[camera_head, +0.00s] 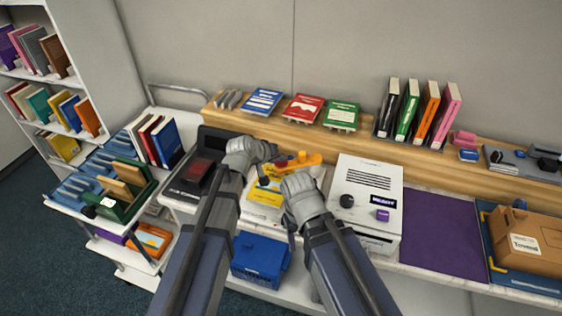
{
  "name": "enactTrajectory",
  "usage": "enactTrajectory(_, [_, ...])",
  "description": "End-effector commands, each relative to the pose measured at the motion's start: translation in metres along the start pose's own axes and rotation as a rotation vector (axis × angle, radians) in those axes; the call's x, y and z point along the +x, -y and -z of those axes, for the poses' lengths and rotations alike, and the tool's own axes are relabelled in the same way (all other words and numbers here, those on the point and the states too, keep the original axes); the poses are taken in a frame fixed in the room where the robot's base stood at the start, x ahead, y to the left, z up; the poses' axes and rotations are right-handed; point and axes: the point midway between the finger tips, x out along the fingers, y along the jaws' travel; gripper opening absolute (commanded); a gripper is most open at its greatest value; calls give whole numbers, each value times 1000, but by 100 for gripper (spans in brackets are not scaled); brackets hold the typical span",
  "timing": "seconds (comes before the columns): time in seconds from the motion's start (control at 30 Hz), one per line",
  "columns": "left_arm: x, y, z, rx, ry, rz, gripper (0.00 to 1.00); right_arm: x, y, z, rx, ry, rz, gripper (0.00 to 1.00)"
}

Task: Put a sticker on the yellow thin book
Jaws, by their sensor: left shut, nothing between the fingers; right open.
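A yellow thin book (264,192) lies flat on the white worktop between my two arms. My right forearm and hand hide part of it. An orange-yellow tool (300,161) with a red part lies or stands just behind the book. My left gripper (272,154) is shut and empty over the book's back left side, close to the tool's left end. My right gripper (286,180) is open over the book's right side, in front of the tool. No sticker can be made out clearly on the book.
A white machine (365,192) with knobs stands right of the book, with a purple mat (444,232) beyond it. A dark device (199,172) is at the left. A wooden shelf (370,146) with books runs behind. A blue basket (261,258) sits below.

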Motion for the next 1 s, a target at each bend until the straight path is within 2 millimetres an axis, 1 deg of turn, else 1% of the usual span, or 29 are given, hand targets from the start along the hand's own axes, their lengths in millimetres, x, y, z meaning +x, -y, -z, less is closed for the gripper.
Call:
enactTrajectory(0.13, [2,1,-2,0,1,0,0,2,0,0,0,0,0,61])
enactTrajectory(0.47, [0,0,-1,0,1,0,0,1,0,0,0,0,0,61])
enactTrajectory(0.83, [-13,-9,9,0,1,0,0,-18,-2,-1,0,0,0,61])
enactTrajectory(1.0, [-15,-11,11,0,1,0,0,-21,-2,-1,0,0,0,61])
